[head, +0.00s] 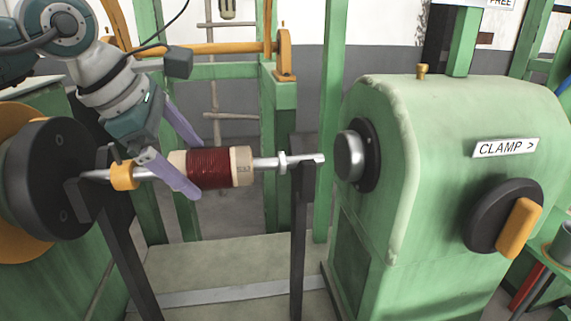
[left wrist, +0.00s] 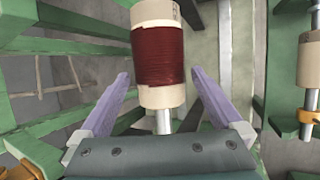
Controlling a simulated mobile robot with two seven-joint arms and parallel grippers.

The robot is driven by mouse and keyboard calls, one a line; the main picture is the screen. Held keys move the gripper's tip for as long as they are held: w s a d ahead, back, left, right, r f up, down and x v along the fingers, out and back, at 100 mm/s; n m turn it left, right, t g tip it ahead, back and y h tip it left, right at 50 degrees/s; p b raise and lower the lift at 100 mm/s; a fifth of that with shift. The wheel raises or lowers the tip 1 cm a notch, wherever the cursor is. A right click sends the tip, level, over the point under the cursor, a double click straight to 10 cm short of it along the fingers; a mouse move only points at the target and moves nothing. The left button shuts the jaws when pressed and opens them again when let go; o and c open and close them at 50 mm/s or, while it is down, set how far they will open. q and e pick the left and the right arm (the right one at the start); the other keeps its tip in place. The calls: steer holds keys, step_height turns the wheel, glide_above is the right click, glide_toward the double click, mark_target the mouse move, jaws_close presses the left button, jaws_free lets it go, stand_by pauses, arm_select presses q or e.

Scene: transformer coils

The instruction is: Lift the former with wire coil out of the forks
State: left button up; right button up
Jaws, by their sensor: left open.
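The former with wire coil (head: 215,168) has dark red wire between cream ends and sits on a metal shaft (head: 266,163). The shaft lies roughly level across two dark forks, the left fork (head: 117,235) and the right fork (head: 298,215). My left gripper (head: 198,169) has its purple fingers spread on either side of the former's left part, the far finger partly hidden behind it. In the left wrist view the coil (left wrist: 158,57) runs up between and beyond the open fingers (left wrist: 163,88), with gaps on both sides. My right gripper is not in view.
A black faceplate (head: 50,180) stands close at the left, by an orange collar (head: 124,176). A green machine (head: 445,150) with a round spindle (head: 350,155) and CLAMP label is at the right. Another cream former (left wrist: 309,65) shows at the left wrist view's right edge.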

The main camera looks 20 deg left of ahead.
arm_select(q)
steer(key=shift+b+x, duration=0.55)
steer(key=shift+x, duration=0.65)
jaws_close()
steer(key=shift+r, duration=0.1)
